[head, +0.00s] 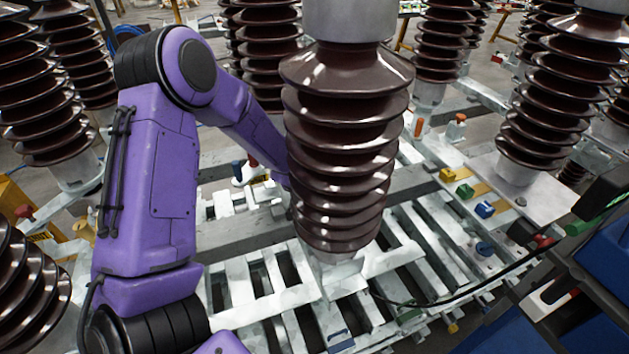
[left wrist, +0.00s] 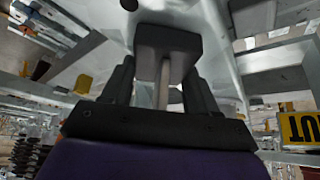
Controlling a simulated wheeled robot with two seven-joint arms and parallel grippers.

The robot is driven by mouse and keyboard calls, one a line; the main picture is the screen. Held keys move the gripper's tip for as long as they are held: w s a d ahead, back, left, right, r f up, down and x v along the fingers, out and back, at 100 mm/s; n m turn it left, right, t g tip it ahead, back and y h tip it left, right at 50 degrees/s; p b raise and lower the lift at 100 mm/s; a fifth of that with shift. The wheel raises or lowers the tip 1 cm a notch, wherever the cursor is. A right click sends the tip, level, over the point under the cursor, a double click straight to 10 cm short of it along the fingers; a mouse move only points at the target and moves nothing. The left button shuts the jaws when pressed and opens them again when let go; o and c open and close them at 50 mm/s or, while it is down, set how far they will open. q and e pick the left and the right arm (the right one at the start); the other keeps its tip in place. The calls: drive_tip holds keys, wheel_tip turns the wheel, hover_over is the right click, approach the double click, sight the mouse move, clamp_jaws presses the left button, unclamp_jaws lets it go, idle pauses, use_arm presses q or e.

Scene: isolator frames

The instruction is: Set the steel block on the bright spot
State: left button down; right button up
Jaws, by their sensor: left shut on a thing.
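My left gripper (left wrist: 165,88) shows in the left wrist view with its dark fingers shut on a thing. A narrow pale steel-coloured piece (left wrist: 163,82) shows between the fingers, below a dark blocky part (left wrist: 168,42). I cannot tell for sure that this piece is the steel block. In the head view my purple left arm reaches away behind the large brown insulator, which hides the gripper and what it holds. I cannot make out the bright spot in either view. My right gripper is not in view.
The ribbed brown insulator (head: 340,140) stands upright in the middle, close to my left arm. More insulators (head: 562,85) stand around it. Below lies a pale slatted metal frame (head: 240,282) with gaps. A yellow lettered sign (left wrist: 299,128) shows at the right of the left wrist view.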

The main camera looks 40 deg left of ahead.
use_arm(q)
drive_tip(key=shift+s+r, duration=0.35)
drive_tip(key=shift+s, duration=0.35)
drive_tip(key=shift+w+f, duration=0.2)
drive_tip(key=shift+f, duration=0.1)
drive_tip(key=shift+c, duration=2)
unclamp_jaws()
drive_tip(key=shift+w+f, duration=0.1)
drive_tip(key=shift+o, duration=0.6)
drive_tip(key=shift+s, duration=0.2)
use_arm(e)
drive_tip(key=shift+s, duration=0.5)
use_arm(q)
drive_tip(key=shift+r, duration=0.3)
drive_tip(key=p+v, duration=0.5)
drive_tip(key=v, duration=0.7)
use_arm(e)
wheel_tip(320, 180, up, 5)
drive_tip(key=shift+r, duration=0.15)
use_arm(q)
drive_tip(key=shift+f, duration=0.15)
